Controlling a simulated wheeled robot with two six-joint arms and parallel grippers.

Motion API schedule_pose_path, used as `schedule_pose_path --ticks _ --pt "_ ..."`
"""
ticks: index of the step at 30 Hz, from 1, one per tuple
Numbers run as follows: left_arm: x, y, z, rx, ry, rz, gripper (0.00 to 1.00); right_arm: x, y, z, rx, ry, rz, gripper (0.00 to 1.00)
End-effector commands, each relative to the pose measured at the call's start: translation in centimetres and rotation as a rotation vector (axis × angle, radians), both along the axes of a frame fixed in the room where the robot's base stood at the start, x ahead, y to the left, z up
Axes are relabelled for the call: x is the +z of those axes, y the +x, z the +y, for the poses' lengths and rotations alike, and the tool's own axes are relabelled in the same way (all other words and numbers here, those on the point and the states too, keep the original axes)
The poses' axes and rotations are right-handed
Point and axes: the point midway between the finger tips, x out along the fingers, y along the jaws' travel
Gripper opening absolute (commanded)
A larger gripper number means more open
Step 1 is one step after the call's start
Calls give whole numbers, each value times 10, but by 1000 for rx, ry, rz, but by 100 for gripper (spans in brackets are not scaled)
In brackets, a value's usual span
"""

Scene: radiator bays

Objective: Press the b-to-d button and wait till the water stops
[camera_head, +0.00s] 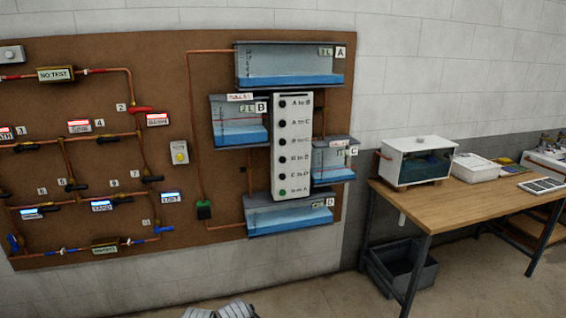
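A tall white button panel (293,146) hangs on the brown board among four water tanks. It has a column of dark round buttons, with a green one at the bottom. The fourth button (282,160) appears to be the b-to-d one; its label is too small to read surely. Tank B (239,121), left of the panel, holds blue water below a red line. Tank D (289,216), below it, is partly filled with water. Pale ribbed parts at the bottom edge seem to be my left gripper (219,312), mostly cut off and far below the panel. My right gripper is not seen.
Tank A (290,64) is above and tank C (334,160) right of the panel. Copper pipes and valves (140,109) cover the board's left. A wooden table (450,205) with a glass-fronted box (417,162) stands right, a dark crate (400,268) beneath. The floor before the board looks clear.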

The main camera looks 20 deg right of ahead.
Motion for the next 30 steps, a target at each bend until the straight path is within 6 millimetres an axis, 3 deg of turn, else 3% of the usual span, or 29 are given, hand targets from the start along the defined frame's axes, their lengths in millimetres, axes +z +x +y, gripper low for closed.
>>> schedule_pose_path --ticks 1,9,30 --pt "0 0 0 0 0 0 50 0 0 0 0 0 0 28" --pt "0 0 0 0 0 0 50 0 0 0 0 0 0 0" --pt "0 0 0 0 0 0 50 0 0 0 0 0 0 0"
